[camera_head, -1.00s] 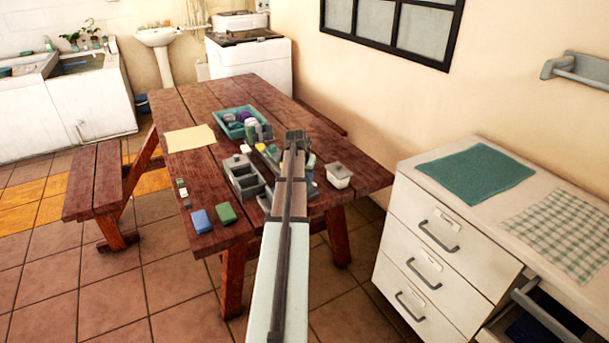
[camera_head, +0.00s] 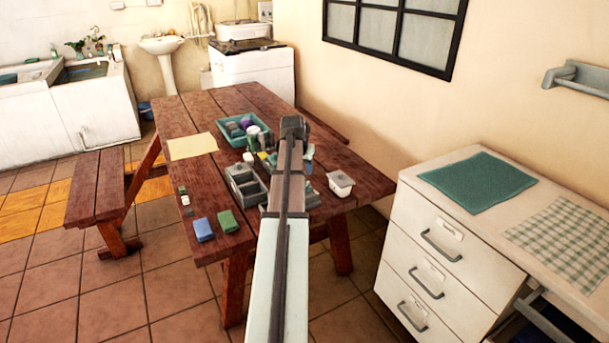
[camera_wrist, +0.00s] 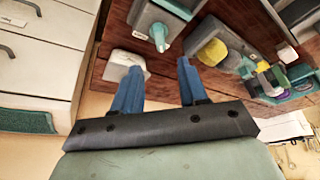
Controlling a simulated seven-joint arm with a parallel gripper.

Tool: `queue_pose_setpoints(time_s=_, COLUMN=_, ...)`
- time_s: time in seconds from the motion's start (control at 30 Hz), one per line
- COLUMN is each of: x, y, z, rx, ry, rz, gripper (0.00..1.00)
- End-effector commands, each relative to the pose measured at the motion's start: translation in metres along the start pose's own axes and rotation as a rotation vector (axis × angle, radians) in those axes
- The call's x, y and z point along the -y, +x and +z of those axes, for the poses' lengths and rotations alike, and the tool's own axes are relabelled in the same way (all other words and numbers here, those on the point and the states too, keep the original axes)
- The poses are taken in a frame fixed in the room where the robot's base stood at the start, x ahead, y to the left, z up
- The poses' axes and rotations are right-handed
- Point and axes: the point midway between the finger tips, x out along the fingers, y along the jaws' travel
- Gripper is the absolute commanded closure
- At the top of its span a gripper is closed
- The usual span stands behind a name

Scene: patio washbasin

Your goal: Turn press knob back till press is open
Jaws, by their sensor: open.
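In the wrist view, my gripper (camera_wrist: 157,76) is open, with two blue fingers apart and nothing between them. Just past the fingertips stands a grey block-like body with a teal, peg-shaped part (camera_wrist: 161,38) sticking out towards me. It looks like the press and its knob, but I cannot tell for sure. The fingers appear apart from it. I cannot tell how far open the press is. In the head view my arm covers the gripper and most of this spot on the wooden table (camera_head: 187,125).
A white lidded box (camera_head: 341,184) stands on the table by my gripper; it also shows beside the left finger in the wrist view (camera_wrist: 124,62). A grey compartment tray (camera_head: 246,186), a teal crate (camera_head: 262,124), and blue (camera_head: 203,229) and green (camera_head: 228,221) blocks also lie there. White drawers (camera_head: 440,245) stand right.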

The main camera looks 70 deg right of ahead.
Motion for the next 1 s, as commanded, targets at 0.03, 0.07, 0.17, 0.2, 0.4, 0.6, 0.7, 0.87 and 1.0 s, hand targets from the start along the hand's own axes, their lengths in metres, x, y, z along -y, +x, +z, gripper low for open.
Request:
queue_pose_setpoints(time_s=0.03, x=0.0, y=-0.008, z=0.001, rx=-0.001, ry=0.0, rz=0.0, gripper=0.57)
queue_pose_setpoints(time_s=0.07, x=0.0, y=-0.012, z=0.0, rx=-0.001, ry=0.0, rz=0.0, gripper=0.57)
queue_pose_setpoints(time_s=0.17, x=0.0, y=-0.022, z=0.0, rx=-0.001, ry=0.0, rz=0.0, gripper=0.57)
queue_pose_setpoints(time_s=0.2, x=0.0, y=-0.025, z=0.0, rx=-0.001, ry=0.0, rz=0.0, gripper=0.57)
queue_pose_setpoints(time_s=0.4, x=0.0, y=-0.035, z=0.0, rx=0.0, ry=0.0, rz=0.0, gripper=0.57)
queue_pose_setpoints(time_s=0.6, x=0.0, y=-0.035, z=0.0, rx=0.001, ry=0.0, rz=0.0, gripper=0.57)
queue_pose_setpoints(time_s=0.7, x=0.0, y=-0.035, z=0.0, rx=0.001, ry=0.0, rz=0.0, gripper=0.57)
queue_pose_setpoints(time_s=0.87, x=0.0, y=-0.035, z=0.0, rx=0.0, ry=0.0, rz=0.0, gripper=0.57)
queue_pose_setpoints(time_s=1.0, x=0.0, y=-0.034, z=0.001, rx=0.002, ry=-0.001, rz=0.0, gripper=0.57)
